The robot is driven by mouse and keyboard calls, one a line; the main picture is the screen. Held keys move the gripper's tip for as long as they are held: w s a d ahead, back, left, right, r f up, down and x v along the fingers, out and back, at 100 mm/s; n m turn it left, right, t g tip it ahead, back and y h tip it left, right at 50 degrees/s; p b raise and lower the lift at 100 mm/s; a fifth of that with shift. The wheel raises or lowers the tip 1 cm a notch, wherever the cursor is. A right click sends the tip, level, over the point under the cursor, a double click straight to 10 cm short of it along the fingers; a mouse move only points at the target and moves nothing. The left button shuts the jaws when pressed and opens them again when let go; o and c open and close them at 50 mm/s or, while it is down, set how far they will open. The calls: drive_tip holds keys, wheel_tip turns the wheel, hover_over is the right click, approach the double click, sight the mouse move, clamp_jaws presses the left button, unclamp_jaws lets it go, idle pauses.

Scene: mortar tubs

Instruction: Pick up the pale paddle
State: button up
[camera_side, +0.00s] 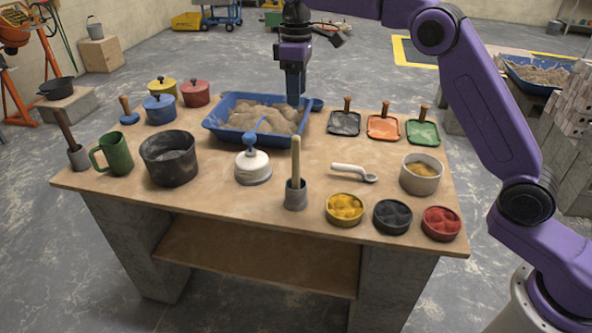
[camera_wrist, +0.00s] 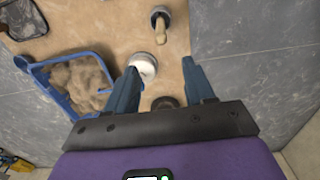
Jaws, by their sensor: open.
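A pale wooden stick, which looks like the pale paddle (camera_side: 296,158), stands upright in a small grey cup (camera_side: 295,197) near the front middle of the table. Its lower end is hidden in the cup. It also shows near the top of the wrist view (camera_wrist: 160,34). My gripper (camera_side: 294,101) points down, open and empty, farther back and above the table, in front of the right end of the blue tub in the side view. In the wrist view my gripper's fingers (camera_wrist: 159,66) stand wide apart, with the paddle beyond their tips and clear of them.
The blue sand tub (camera_side: 213,127) stands at the back. A white lidded jar (camera_side: 253,172) is left of the paddle. A white scoop (camera_side: 350,169) lies to its right. Yellow (camera_side: 345,208), dark and red bowls line the front right. A dark pot (camera_side: 169,160) stands left.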

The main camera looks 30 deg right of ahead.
sight(296, 149)
wheel_tip(296, 149, down, 16)
drive_tip(key=shift+f, duration=0.2)
clamp_jaws()
idle(0.5)
